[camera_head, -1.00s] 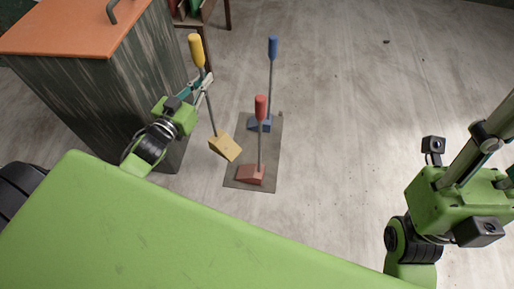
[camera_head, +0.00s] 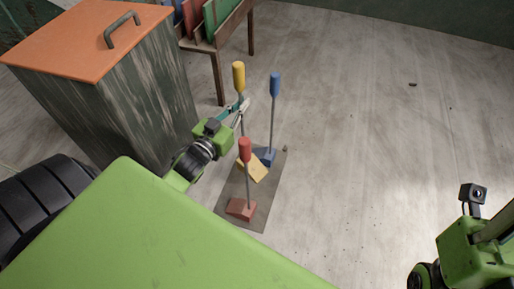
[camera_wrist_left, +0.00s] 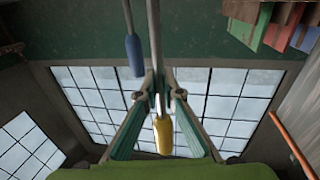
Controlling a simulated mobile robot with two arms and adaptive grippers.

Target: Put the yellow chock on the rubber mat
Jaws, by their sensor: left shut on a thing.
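The yellow chock has a yellow handle (camera_head: 238,77) on a thin rod and a yellow wedge (camera_head: 254,170) at the bottom. My left gripper (camera_head: 241,107) is shut on its rod below the handle. The left wrist view also shows the yellow handle (camera_wrist_left: 163,135) and the rod between the fingers (camera_wrist_left: 158,92). The wedge appears over the grey rubber mat (camera_head: 264,203), tilted, between the red chock (camera_head: 241,209) and the blue chock (camera_head: 268,156). I cannot tell whether it touches the mat. The red handle partly hides it. My right gripper's fingers are out of the picture.
An orange-topped cabinet (camera_head: 125,85) with a handle stands left of the mat. A wooden rack (camera_head: 229,32) with coloured boards is behind it. The blue handle (camera_wrist_left: 134,55) is close to the left gripper. The floor (camera_head: 370,130) to the right is mostly clear.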

